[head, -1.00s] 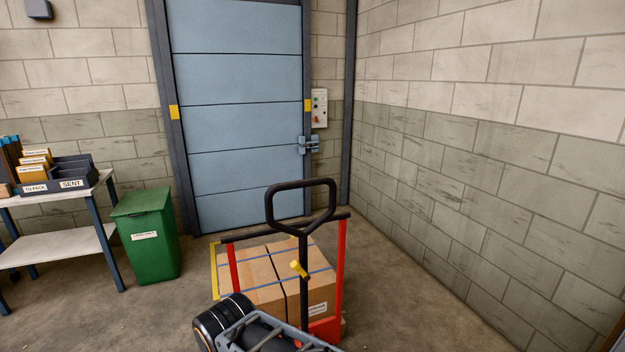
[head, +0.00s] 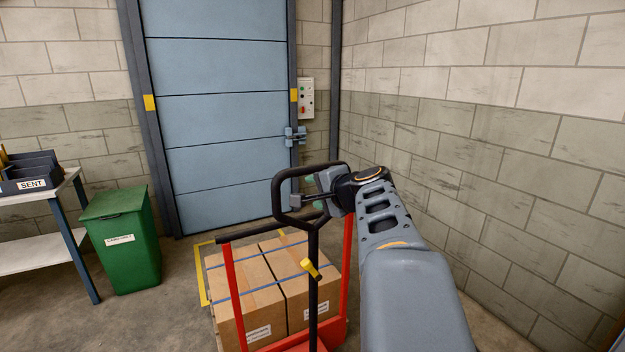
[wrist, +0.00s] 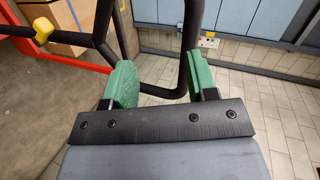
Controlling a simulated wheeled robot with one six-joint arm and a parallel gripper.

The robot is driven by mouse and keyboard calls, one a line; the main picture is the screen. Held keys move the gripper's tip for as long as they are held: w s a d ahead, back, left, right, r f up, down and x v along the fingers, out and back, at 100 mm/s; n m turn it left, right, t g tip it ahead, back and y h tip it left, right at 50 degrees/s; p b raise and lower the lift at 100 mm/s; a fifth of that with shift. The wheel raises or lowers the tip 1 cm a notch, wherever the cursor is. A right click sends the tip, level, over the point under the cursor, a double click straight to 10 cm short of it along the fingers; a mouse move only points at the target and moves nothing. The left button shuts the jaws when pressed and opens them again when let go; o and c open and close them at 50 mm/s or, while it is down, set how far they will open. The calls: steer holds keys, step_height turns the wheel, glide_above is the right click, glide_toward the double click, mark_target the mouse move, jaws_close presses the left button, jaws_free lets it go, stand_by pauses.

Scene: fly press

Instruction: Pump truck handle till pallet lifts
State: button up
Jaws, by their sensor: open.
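The black loop handle (head: 281,200) of the red pallet truck (head: 233,290) stands upright in the head view, with a yellow lever (head: 312,270) on its shaft. My gripper (head: 316,193) is at the right side of the loop. In the wrist view, my gripper (wrist: 158,84) has its green fingers apart, with part of the loop (wrist: 190,40) between them near the right finger. I cannot tell if they touch. Strapped cardboard boxes (head: 255,285) sit on the truck's load; the pallet under them is mostly hidden.
A blue door (head: 220,110) is behind the truck, with a control box (head: 307,98) beside it. A green bin (head: 125,240) and a shelf table (head: 40,250) stand at left. A block wall (head: 500,170) closes the right side. Yellow floor marking (head: 203,275) runs by the boxes.

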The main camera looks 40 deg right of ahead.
mark_target(313, 167)
steer(key=d+r+m+t+h, duration=0.2)
steer(key=d+r+m, duration=0.1)
steer(key=d, duration=0.3)
steer(key=x, duration=0.4)
steer(key=p+x, duration=0.1)
steer(key=x, duration=0.8)
steer(key=shift+a+f+p, duration=0.25)
steer(key=shift+f+p, duration=0.05)
steer(key=shift+c, duration=0.2)
jaws_close()
